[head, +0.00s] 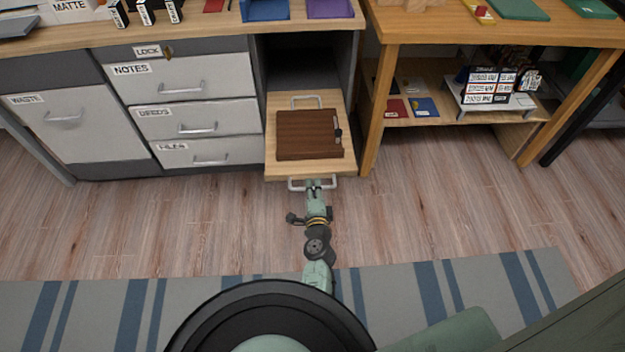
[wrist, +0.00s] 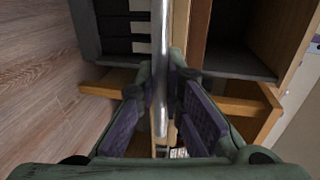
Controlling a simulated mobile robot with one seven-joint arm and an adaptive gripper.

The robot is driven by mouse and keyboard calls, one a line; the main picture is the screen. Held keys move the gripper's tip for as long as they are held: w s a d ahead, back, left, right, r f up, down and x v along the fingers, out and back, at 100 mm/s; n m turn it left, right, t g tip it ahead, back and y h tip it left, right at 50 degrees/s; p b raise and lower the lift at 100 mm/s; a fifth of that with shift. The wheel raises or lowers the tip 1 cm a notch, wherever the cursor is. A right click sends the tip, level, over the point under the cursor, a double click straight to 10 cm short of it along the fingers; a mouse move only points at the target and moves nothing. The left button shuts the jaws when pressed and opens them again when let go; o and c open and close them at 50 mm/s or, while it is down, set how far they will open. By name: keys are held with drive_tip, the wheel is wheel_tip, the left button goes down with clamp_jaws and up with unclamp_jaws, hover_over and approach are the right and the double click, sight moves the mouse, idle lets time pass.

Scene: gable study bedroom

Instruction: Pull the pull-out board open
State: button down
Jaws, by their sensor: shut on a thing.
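The pull-out board (head: 270,166) is a pale wooden shelf in the open bay of the desk, and it sticks out past the desk front. It has a metal bar handle (head: 296,187) on its front edge and another handle (head: 307,97) farther back. A dark brown flat case (head: 305,135) with a small clasp lies on the board. My gripper (head: 313,184) is at the front handle, shut on it. In the wrist view the handle bar (wrist: 160,45) runs between the two fingers of my gripper (wrist: 163,95).
Grey drawers labelled NOTES (head: 180,79), with more below, stand left of the board. A wooden table leg (head: 371,130) stands close on the right, beside a low shelf (head: 434,117). Bare wood floor (head: 430,200) and a striped rug (head: 90,310) lie in front.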

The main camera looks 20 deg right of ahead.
drive_tip(key=shift+s+a, duration=0.1)
drive_tip(key=shift+s, duration=0.5)
drive_tip(key=c, duration=1.7)
unclamp_jaws()
